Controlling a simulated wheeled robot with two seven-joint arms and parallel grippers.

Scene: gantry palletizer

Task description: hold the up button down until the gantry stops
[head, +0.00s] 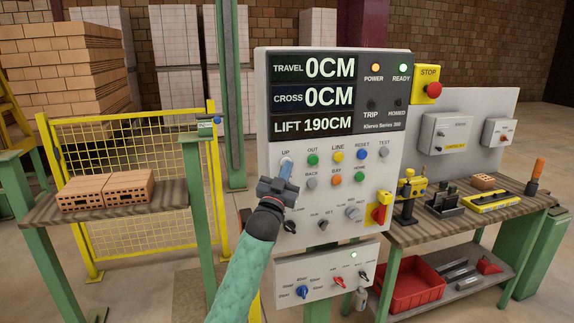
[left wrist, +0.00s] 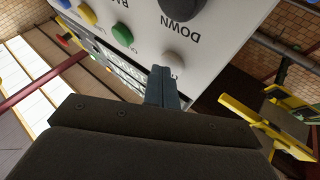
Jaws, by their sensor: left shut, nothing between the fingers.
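The grey control panel (head: 330,215) stands upright in front of me. Its display (head: 312,96) reads TRAVEL 0CM, CROSS 0CM and LIFT 190CM. The pale up button (head: 286,161) is at the upper left of the button rows, partly hidden by my fingers; it also shows in the left wrist view (left wrist: 172,58). My left gripper (head: 288,170) is shut and empty, with its fingertips at the up button. I cannot tell whether they touch or press it. A black DOWN knob (left wrist: 183,10) shows in the left wrist view. My right gripper is out of view.
The POWER lamp (head: 375,68) glows orange and the READY lamp (head: 403,68) is lit; TRIP and HOMED look dark. A red stop button (head: 433,90) is at the panel's right edge. A workbench (head: 415,232) stands right, a brick table (head: 60,213) left.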

